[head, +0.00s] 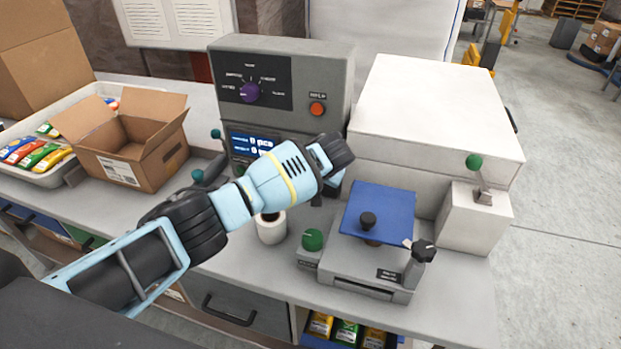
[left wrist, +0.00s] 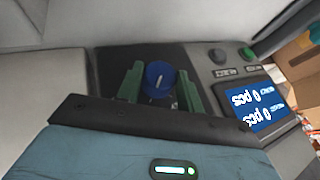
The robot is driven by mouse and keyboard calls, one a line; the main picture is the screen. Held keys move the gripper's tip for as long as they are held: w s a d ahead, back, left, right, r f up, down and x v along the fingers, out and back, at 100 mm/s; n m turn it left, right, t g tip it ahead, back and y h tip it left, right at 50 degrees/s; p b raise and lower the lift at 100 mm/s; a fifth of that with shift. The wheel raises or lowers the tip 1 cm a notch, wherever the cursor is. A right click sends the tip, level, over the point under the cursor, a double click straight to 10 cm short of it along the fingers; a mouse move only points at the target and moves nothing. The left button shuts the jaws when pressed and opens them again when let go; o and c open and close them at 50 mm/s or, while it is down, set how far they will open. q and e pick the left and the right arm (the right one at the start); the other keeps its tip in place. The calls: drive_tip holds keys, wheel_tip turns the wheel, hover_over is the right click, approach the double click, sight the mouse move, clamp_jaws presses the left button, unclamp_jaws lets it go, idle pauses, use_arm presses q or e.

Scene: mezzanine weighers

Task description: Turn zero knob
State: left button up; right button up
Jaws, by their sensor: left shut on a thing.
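A round blue knob (left wrist: 160,76) with a white pointer line sits on a dark panel in the left wrist view. The green fingers of my left gripper (left wrist: 161,91) stand on either side of it, shut on it. Its label cannot be read. In the head view my left gripper (head: 326,187) is at the front of the grey weigher (head: 283,44), and my own wrist hides the blue knob there. My right gripper is not in view.
A display (head: 254,142) is lit beside the gripper. A purple dial (head: 250,92) and an orange button (head: 317,109) are above. An open carton (head: 125,150) is left.

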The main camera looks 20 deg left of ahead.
use_arm(q)
drive_tip(key=shift+a, duration=0.1)
idle(0.4)
drive_tip(key=o, duration=1)
drive_tip(key=shift+s+d+r, duration=0.25)
drive_tip(key=shift+d+r, duration=0.05)
drive_tip(key=shift+r, duration=0.05)
drive_tip(key=shift+v, duration=3.4)
drive_tip(key=shift+f, duration=0.1)
